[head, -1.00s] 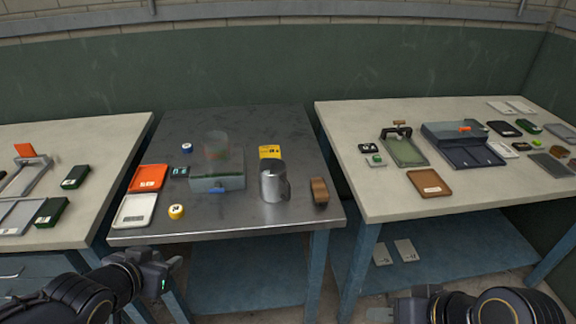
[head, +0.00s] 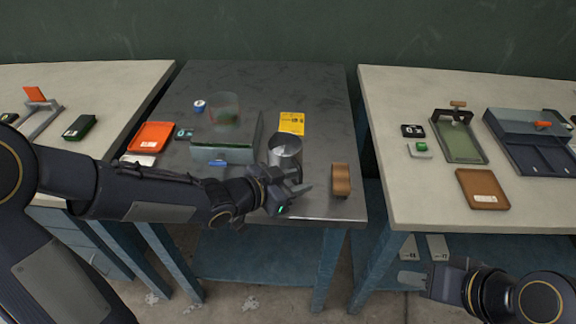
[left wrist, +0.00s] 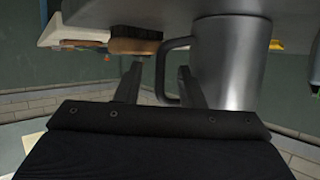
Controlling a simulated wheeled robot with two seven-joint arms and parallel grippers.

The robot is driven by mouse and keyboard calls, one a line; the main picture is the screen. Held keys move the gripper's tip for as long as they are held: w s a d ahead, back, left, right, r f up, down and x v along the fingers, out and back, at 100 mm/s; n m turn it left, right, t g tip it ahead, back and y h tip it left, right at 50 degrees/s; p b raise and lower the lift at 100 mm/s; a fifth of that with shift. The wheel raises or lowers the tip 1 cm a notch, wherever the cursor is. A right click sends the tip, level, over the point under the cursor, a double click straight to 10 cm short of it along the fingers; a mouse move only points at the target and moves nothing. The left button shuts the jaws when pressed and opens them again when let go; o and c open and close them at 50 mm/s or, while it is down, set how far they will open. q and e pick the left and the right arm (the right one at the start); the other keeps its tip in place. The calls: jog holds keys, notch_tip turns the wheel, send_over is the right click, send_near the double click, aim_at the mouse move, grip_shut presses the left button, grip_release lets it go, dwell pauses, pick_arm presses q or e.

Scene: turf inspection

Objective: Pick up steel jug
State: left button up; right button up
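The steel jug (head: 285,153) stands upright near the front of the dark metal table (head: 310,85). In the head view my left gripper (head: 297,192) is right in front of it and covers its lower part. In the left wrist view the jug (left wrist: 230,62) fills the right side, with its handle (left wrist: 163,70) towards the left. My left gripper's fingers (left wrist: 160,85) are spread apart there, with the handle showing in the gap between them. I cannot tell whether they touch it. My right gripper (head: 432,280) is low, in front of the right table; its fingers are unclear.
A wooden brush (head: 341,180) stands right of the jug. A grey box (head: 225,150) with a clear container (head: 224,108) is to its left, and a yellow card (head: 291,123) lies behind it. An orange tray (head: 152,136) is further left. The table's back right is clear.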

pick_arm(q)
jog(key=shift+x, duration=0.95)
grip_shut()
jog(key=shift+r, duration=0.1)
dwell(0.6)
